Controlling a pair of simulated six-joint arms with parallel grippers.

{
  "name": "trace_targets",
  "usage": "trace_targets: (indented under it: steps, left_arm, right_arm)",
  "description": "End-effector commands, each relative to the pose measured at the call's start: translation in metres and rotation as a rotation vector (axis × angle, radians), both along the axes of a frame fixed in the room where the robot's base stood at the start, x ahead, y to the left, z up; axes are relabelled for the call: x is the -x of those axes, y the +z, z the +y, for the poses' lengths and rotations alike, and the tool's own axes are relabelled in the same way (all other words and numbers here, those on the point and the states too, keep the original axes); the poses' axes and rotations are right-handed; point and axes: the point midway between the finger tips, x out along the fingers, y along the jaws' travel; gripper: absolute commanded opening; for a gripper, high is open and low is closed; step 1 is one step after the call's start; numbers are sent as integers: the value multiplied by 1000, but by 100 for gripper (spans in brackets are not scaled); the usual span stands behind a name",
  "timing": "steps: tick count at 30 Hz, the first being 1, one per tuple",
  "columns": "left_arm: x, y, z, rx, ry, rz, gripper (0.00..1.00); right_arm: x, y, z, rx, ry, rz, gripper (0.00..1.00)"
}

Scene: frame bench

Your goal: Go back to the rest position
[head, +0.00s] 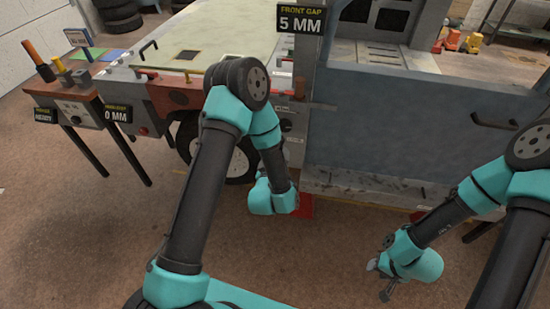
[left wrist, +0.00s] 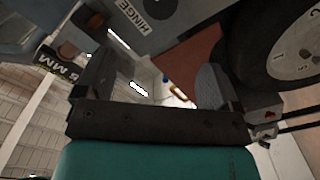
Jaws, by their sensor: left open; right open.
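My right gripper (head: 378,281) hangs low at the lower right of the head view, in front of the grey-blue cab side. Its small fingers are apart and empty, clear of the vehicle. My left arm reaches up from the bottom and bends down in front of the vehicle; its gripper is hidden behind its own wrist in the head view. In the left wrist view my left gripper (left wrist: 157,68) has its two dark fingers spread wide, with nothing held between them. It faces the vehicle side near a wheel and a panel marked HINGE.
The vehicle's wheel (head: 240,160) stands close behind my left arm. The blue-grey cab side (head: 400,130) fills the right. A FRONT GAP 5 MM sign (head: 301,18) is above. A small tool bench (head: 75,103) stands at left. The floor at lower left is clear.

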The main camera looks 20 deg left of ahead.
Motion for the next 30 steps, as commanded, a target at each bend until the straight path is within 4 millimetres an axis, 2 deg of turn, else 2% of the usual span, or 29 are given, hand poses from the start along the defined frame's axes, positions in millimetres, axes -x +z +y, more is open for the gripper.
trace_targets:
  steps: [10,14,17,23,30]
  left_arm:
    - [1,-6,2,-6,-9,36,88]
    - [6,-23,5,-24,-42,145,88]
    - [15,-45,9,-46,-88,276,88]
    - [49,-90,14,-94,-221,578,88]
    - [112,-130,18,-136,-422,921,88]
  right_arm:
    - [0,0,0,0,0,0,43]
    - [0,0,0,0,0,0,43]
    - [0,0,0,0,0,0,43]
    - [0,0,0,0,0,0,43]
    - [0,0,0,0,0,0,43]
